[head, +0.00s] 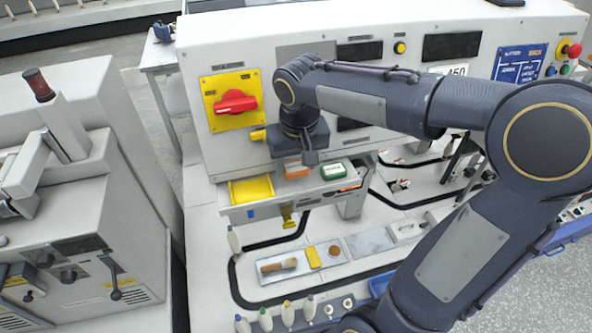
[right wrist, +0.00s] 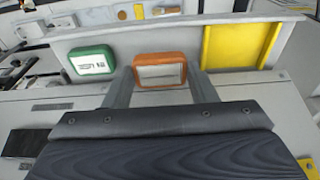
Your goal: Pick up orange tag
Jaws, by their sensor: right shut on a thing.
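The orange tag (head: 296,171) is a small orange block at the shelf of the machine, between a green tag and a yellow panel. In the right wrist view the orange tag (right wrist: 160,71) has a pale label and sits between the two fingers of my right gripper (right wrist: 161,88). My right gripper (head: 299,160) is shut on it from above; the fingers are mostly hidden in the head view. Whether the tag still touches the shelf, I cannot tell. My left gripper is in neither view.
The green tag (head: 333,171) lies close beside on the shelf (head: 309,188), also seen in the right wrist view (right wrist: 92,61). The yellow panel (head: 251,190) is on the other side. A red rotary switch (head: 236,103) stands behind. Below are bobbins and a track.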

